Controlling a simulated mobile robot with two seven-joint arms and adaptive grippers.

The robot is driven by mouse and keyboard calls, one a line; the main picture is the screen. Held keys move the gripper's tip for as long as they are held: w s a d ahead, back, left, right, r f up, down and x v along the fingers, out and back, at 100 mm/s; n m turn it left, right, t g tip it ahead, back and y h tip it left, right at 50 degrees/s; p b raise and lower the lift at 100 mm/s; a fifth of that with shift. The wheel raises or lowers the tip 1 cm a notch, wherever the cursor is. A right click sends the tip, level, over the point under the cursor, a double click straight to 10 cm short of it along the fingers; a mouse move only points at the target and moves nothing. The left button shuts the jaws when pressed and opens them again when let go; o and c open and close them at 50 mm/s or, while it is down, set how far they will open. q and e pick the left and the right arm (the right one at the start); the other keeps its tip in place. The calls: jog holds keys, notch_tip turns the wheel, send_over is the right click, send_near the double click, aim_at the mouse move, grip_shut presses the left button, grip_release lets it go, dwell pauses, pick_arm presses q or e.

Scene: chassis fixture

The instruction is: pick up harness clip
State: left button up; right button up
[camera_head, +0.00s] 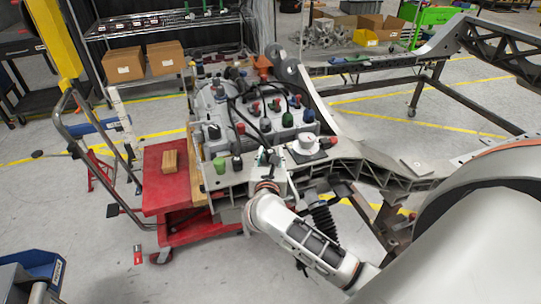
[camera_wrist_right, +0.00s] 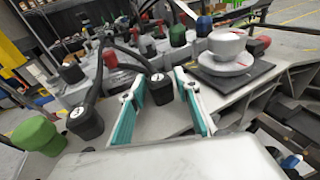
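My right gripper (camera_wrist_right: 158,92) is open in the right wrist view, with its two teal-lined fingers apart. A black harness clip (camera_wrist_right: 161,89) with a cable shows in the gap between the fingertips. I see no finger closed on it, and I cannot tell whether it lies between the fingers or just beyond them. Another black clip (camera_wrist_right: 86,122) on a cable stands left of the fingers; it also shows in the head view (camera_head: 237,163). In the head view my right gripper (camera_head: 267,158) is low over the front edge of the chassis fixture (camera_head: 283,176). My left gripper is not in view.
A white round part (camera_wrist_right: 228,45) on a dark plate stands close right of the fingers. A green cap (camera_wrist_right: 38,135) stands at the left. Red, green and black connectors with looping cables crowd behind. A red cart (camera_head: 160,194) carries a wooden block (camera_head: 169,161).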

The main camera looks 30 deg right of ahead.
jog(key=c, duration=0.4)
jog(key=shift+c, duration=0.3)
jog(key=shift+r, duration=0.1)
